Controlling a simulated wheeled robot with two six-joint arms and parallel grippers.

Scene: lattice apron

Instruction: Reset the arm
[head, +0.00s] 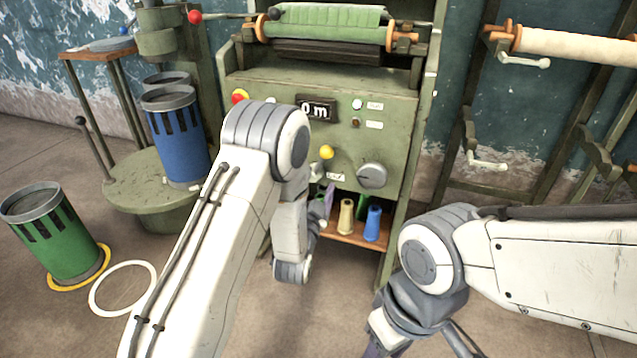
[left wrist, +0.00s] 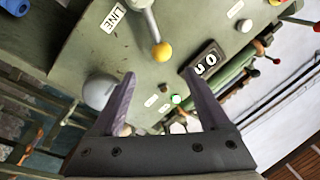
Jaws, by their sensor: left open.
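My left arm reaches in front of the green machine (head: 395,105). In the left wrist view my left gripper (left wrist: 158,74) is open and empty, with its dark purple fingers spread toward the panel. A lever with a yellow knob (left wrist: 161,51) shows just beyond the gap between the fingertips, with a LINE label (left wrist: 112,18) beside it. The yellow knob also shows in the head view (head: 326,152). In the head view my left gripper is mostly hidden by my arm. My right arm is at the lower right; its gripper is largely cut off by the bottom edge.
The panel has a counter (head: 317,110) and a grey dial (head: 372,176). Below, a shelf (head: 345,232) holds several spools. At left stand a blue can (head: 180,140) on a round green platform and a green can (head: 60,245) on the floor, near a white ring (head: 95,300).

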